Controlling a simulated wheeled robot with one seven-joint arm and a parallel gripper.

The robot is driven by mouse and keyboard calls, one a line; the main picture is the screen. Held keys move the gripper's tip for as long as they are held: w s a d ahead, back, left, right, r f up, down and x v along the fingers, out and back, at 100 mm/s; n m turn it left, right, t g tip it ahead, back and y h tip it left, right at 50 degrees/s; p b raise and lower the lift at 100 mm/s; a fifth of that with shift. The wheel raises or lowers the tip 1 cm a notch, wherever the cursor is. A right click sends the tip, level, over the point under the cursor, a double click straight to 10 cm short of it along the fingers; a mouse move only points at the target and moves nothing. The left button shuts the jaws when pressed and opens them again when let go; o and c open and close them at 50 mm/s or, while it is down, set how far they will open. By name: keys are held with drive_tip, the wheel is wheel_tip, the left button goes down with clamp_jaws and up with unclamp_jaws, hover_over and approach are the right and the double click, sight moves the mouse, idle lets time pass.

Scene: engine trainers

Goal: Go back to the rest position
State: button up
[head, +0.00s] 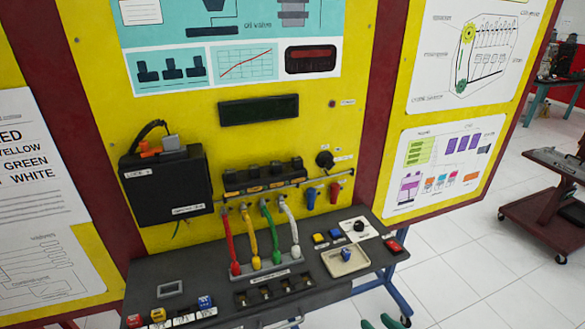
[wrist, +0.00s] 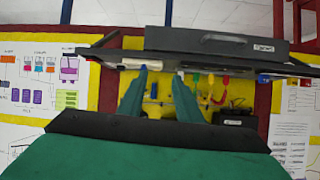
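My gripper (head: 378,321) shows only as two teal fingertips at the bottom edge of the head view, in front of the console. In the wrist view my gripper (wrist: 161,74) has its two teal fingers apart, with nothing seen held between them. The wrist picture appears upside down, with the trainer panel beyond the fingers. The rest of my arm is out of the head view.
The dark console (head: 225,318) carries red, yellow, green and white cables (head: 267,235) and a beige switch box (head: 345,260). A black box (head: 165,187) is on the yellow panel (head: 215,135). A cart (head: 545,205) stands right; white floor (head: 460,270) is clear between.

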drive_tip(key=s+a+f+m+h, duration=0.25)
drive_tip(key=s+a+f, duration=0.2)
drive_tip(key=f, duration=0.35)
drive_tip(key=s+a+f+m+h, duration=0.2)
drive_tip(key=s+a+f+m, duration=0.15)
drive_tip(key=a+f, duration=0.4)
drive_tip(key=s+a+r+n+t, duration=0.1)
drive_tip(key=s+a, duration=0.2)
drive_tip(key=s, duration=0.5)
drive_tip(key=s+a+r+n+t, duration=0.2)
drive_tip(key=s+a, duration=0.2)
drive_tip(key=s, duration=0.5)
drive_tip(key=shift+s+r+y, duration=0.2)
drive_tip(key=shift+s+y, duration=0.05)
drive_tip(key=shift+y, duration=0.1)
drive_tip(key=shift+a, duration=0.1)
